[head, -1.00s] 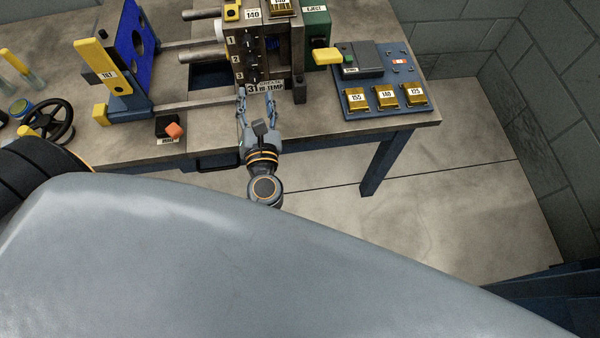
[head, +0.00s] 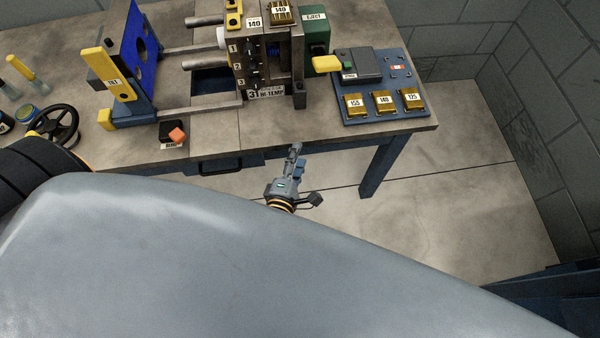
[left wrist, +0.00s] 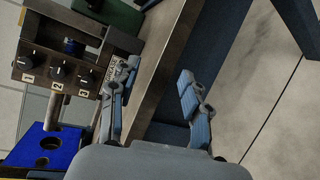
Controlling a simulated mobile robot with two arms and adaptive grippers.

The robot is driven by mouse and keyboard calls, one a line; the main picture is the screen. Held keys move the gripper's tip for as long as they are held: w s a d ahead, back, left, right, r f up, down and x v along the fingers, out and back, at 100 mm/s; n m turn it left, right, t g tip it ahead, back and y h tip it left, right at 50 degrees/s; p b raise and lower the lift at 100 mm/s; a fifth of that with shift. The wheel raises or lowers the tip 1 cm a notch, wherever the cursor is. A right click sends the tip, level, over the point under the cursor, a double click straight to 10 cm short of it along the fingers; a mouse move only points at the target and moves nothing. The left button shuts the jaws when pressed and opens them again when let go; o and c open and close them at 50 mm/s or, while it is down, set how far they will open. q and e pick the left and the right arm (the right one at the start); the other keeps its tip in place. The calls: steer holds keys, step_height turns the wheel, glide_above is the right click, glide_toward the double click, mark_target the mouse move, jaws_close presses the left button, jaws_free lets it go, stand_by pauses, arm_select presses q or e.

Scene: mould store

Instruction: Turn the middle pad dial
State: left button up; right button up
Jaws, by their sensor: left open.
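Black dials numbered 1, 2 and 3 sit in a row on the dark mould block. The middle dial, number 2 (head: 252,65), also shows in the left wrist view (left wrist: 59,72), with dial 1 (left wrist: 28,62) and dial 3 (left wrist: 87,79) beside it. My left gripper (head: 295,151) is open and empty, off the table's front edge, below and right of the block in the head view. In the left wrist view its fingers (left wrist: 157,75) are spread apart, and the dials lie beyond the left finger, not between the fingers. My right gripper is not in view.
A blue panel (head: 362,118) with brass blocks and a yellow handle (head: 326,63) is to the right. A black box with an orange knob (head: 172,133) is near the front edge. The table front (head: 280,125) is bare.

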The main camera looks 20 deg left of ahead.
arm_select(q)
steer(key=s+d+f+m+g+h+p, duration=0.2)
steer(key=s+f+m, duration=0.3)
steer(key=f+m, duration=0.3)
steer(key=shift+d+f+m+g+h, duration=0.4)
steer(key=shift+f+g+h, duration=0.15)
steer(key=shift+f, duration=0.8)
steer(key=s+a+f+m+g, duration=0.2)
steer(key=s+f+m+g, duration=0.3)
steer(key=s+f+m, duration=0.55)
steer(key=s+a+f+m+g, duration=0.2)
steer(key=s+a+f+g, duration=0.1)
steer(key=s, duration=0.5)
steer(key=s+a+f+m+g+y, duration=0.1)
steer(key=s+a+f+m+g, duration=0.2)
steer(key=s+a+f, duration=0.2)
steer(key=s+f, duration=0.3)
steer(key=s, duration=0.1)
steer(key=shift+s+f, duration=0.15)
steer(key=shift+f, duration=0.05)
steer(key=shift+m+g, duration=0.25)
